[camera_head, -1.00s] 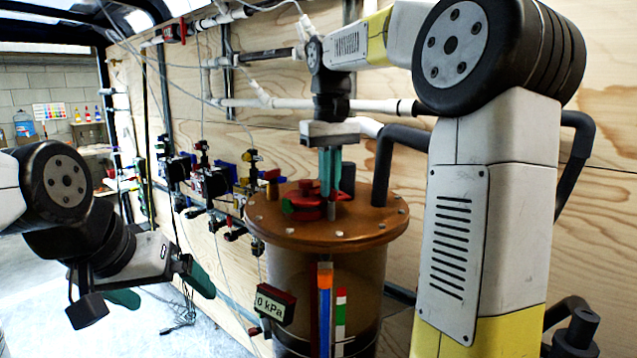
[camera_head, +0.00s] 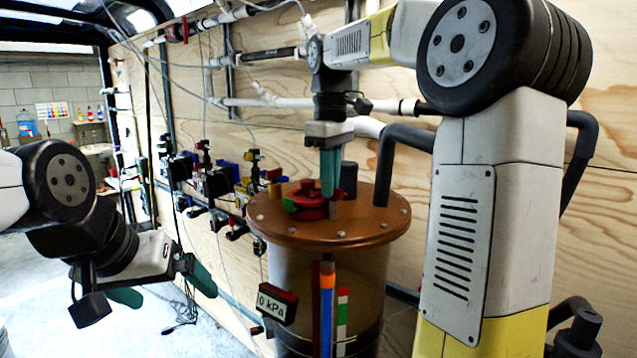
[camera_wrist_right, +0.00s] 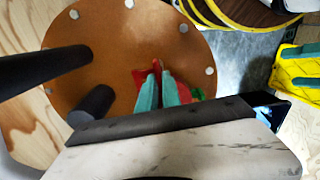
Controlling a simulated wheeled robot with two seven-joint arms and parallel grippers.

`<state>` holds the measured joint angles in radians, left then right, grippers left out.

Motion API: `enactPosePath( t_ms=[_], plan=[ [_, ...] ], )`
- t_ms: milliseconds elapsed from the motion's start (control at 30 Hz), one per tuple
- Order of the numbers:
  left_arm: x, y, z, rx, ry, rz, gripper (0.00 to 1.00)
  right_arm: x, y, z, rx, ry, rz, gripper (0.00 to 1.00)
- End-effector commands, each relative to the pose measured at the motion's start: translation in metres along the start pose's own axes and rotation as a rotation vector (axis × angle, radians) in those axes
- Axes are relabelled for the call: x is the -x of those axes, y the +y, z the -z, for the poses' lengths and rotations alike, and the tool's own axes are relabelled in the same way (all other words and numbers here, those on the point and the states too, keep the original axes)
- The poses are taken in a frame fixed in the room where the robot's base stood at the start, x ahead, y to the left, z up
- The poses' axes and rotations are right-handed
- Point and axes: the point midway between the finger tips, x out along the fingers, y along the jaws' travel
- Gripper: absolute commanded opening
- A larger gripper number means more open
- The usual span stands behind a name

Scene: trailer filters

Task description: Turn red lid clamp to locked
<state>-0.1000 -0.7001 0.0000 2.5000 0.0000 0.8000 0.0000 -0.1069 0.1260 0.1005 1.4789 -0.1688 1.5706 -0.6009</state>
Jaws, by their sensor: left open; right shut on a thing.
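The red lid clamp (camera_head: 306,202) sits on top of the round copper-brown lid (camera_head: 275,225) of the filter vessel, with a green part on its left side. My right gripper (camera_head: 329,195) points straight down onto the clamp from above. Its green fingers are shut on the clamp's red part, which also shows between and beside them in the right wrist view (camera_wrist_right: 142,76). The fingers hide some of the clamp, so I cannot tell its locked position. My left gripper (camera_head: 165,285) is open and empty at the lower left, away from the vessel.
A black cylinder (camera_head: 348,178) and a thick dark pipe (camera_head: 384,160) rise from the lid close to my right gripper. A gauge reading 0 kPa (camera_head: 277,303) hangs at the vessel's front left. Valves and piping line the wooden wall (camera_head: 500,25).

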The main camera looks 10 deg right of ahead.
Motion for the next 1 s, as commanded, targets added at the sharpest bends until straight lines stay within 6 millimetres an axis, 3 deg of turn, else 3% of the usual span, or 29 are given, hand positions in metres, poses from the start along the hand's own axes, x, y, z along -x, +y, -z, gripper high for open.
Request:
enactPosePath(
  t_ms=[333, 400, 467, 800, 1000],
  plan=[
    [0.0, 0.0, 0.0, 0.0, 0.0, 0.0, 1.0, 0.001, 0.0, 0.0, 0.005, 0.002, -0.002, 0.0],
    [0.0, 0.0, 0.0, 0.0, 0.0, 0.0, 1.0, 0.001, 0.0, 0.0, 0.005, 0.002, -0.002, 0.18],
    [0.0, 0.0, 0.0, 0.0, 0.0, 0.0, 1.0, 0.001, 0.0, 0.0, 0.004, 0.001, -0.002, 0.3],
    [0.0, 0.0, 0.0, 0.0, 0.0, 0.0, 1.0, 0.002, 0.0, 0.0, 0.003, 0.0, -0.001, 0.3],
    [0.0, 0.0, 0.0, 0.0, 0.0, 0.0, 1.0, 0.027, 0.0, 0.001, 0.003, 0.003, -0.003, 0.3]
  ],
)
